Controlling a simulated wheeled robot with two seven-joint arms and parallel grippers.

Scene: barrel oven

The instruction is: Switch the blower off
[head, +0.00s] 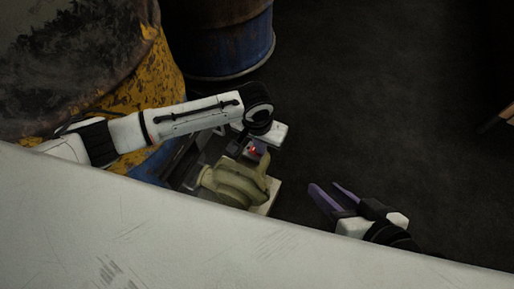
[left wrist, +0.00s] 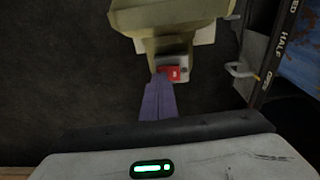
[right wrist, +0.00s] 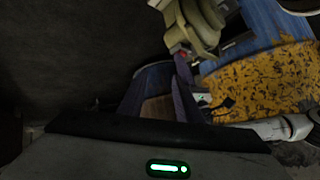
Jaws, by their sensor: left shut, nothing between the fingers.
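The blower (head: 233,183) is a beige-green rounded housing on a pale base, low beside the barrel. Its red switch (left wrist: 174,73) shows in the left wrist view, on a small grey box under the housing; in the head view it is a small red spot (head: 252,150). My left gripper (left wrist: 160,78) is shut and empty, its purple fingertips at the switch's left edge; I cannot tell whether they touch it. My right gripper (head: 325,187) is open and empty, to the right of the blower. The blower also shows in the right wrist view (right wrist: 200,25).
A yellow and blue rusty barrel (head: 165,75) stands at the left behind my left arm. A blue drum (head: 230,55) stands further back. A pale scratched surface (head: 150,230) fills the lower foreground.

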